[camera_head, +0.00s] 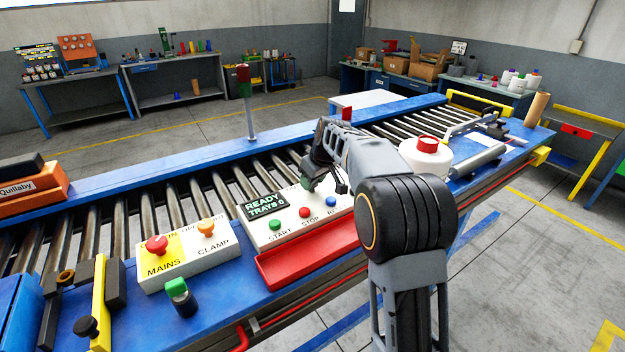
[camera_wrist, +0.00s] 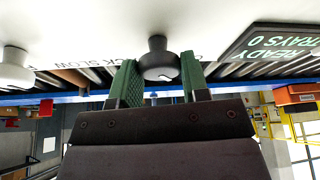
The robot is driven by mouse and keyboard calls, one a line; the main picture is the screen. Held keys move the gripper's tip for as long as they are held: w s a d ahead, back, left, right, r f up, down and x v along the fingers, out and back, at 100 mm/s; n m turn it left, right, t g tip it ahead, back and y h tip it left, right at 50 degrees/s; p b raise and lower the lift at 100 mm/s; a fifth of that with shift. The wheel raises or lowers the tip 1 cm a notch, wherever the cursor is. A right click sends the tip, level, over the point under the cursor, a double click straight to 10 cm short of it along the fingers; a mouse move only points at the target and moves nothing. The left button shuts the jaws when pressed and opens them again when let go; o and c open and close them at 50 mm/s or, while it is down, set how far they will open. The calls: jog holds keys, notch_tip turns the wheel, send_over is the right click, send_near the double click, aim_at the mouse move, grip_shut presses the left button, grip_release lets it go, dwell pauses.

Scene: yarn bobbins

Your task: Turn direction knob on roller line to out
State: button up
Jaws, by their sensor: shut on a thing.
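In the wrist view a dark round knob (camera_wrist: 158,62) stands on a white panel between the green finger pads of my gripper (camera_wrist: 160,80). The pads close in on it from both sides. A small light mark shows on the knob; its pointing direction is hard to tell. Lettering beside it is only partly readable, and "SLOW" shows between it and a second, grey-white knob (camera_wrist: 15,70). In the head view my gripper (camera_head: 313,182) reaches down over the white control panel (camera_head: 275,236) of the roller line and hides the knob.
The panel carries a READY TRAYS 0 display (camera_head: 264,204) and green, red and blue buttons. A red tray (camera_head: 308,258) lies in front. A MAINS and CLAMP box (camera_head: 188,262) stands left. A white spool with a red top (camera_head: 427,154) stands right of my arm.

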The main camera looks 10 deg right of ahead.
jog(key=shift+n+y, duration=0.4)
jog(key=shift+n, duration=0.6)
jog(key=shift+g, duration=0.3)
jog(key=o, duration=0.9)
jog(key=shift+d+r, duration=0.1)
jog(key=v, duration=1.3)
jog(key=shift+r, duration=0.3)
